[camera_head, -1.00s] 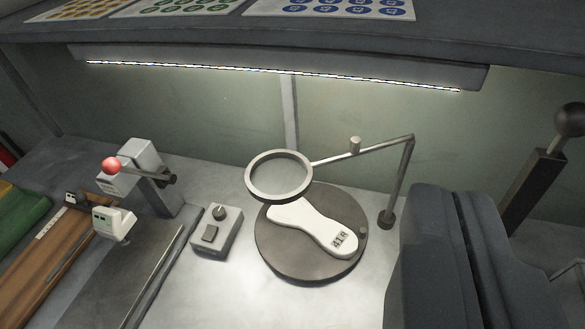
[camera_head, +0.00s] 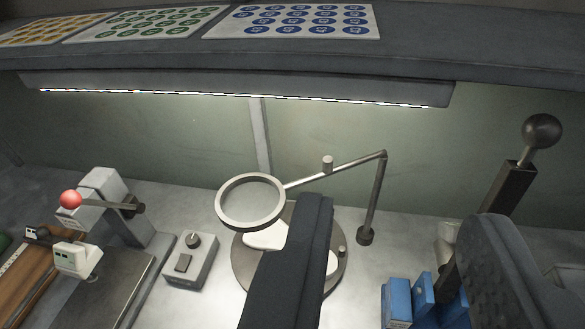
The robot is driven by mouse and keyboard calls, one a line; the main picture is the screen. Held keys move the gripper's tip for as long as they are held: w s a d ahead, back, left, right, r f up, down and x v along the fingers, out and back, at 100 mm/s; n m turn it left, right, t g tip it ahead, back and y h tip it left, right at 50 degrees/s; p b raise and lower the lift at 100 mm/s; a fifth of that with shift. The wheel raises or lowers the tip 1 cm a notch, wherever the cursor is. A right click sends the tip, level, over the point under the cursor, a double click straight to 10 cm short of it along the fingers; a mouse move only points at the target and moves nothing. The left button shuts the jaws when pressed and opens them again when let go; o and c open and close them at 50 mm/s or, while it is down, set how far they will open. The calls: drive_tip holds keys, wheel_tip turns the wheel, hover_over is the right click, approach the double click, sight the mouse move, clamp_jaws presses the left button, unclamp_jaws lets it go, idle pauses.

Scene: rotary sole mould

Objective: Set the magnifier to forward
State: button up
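The magnifier (camera_head: 219,209) is a round lens in a grey ring. It hangs over the back left of a dark round turntable (camera_head: 243,272). Its thin arm (camera_head: 335,168) bears a small knob (camera_head: 328,165) and runs right to a bent post (camera_head: 375,195) standing on the bench. A white sole (camera_head: 265,238) lies on the turntable, partly hidden by my left finger. My gripper (camera_head: 404,212) is open and empty, with its two dark fingers wide apart. The left finger covers part of the turntable; the right finger is at the lower right. The magnifier's post shows between them.
A control box (camera_head: 190,262) with a knob and switch sits left of the turntable. A red-balled clamp (camera_head: 105,205) stands further left. Blue blocks (camera_head: 397,303) and a ball-topped lever (camera_head: 541,132) are at right. A lit shelf (camera_head: 430,60) with sticker sheets overhangs the back.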

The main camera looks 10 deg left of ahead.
sight(328, 167)
drive_tip(key=w+a+f+t+h+p, duration=0.1)
drive_tip(key=w+f+p, duration=0.45)
drive_tip(key=w, duration=0.25)
drive_tip(key=w+a+f+p, duration=0.1)
drive_tip(key=w+f+p, duration=0.3)
drive_tip(key=w+f, duration=0.4)
wheel_tip(328, 167, down, 10)
drive_tip(key=w+n+t+y+p, duration=0.15)
drive_tip(key=y+p, duration=0.25)
drive_tip(key=p, duration=0.5)
drive_tip(key=shift+w+a+f+p, duration=0.1)
drive_tip(key=shift+w+a+p, duration=0.3)
drive_tip(key=shift+w, duration=1.8)
drive_tip(key=shift+w+a+f+p, duration=0.1)
drive_tip(key=shift+w+a+p, duration=0.2)
drive_tip(key=shift+w, duration=1.9)
drive_tip(key=shift+w+a+f+p, duration=0.1)
drive_tip(key=shift+w+a+p, duration=0.3)
drive_tip(key=shift+w, duration=1.8)
drive_tip(key=shift+d, duration=0.1)
clamp_jaws()
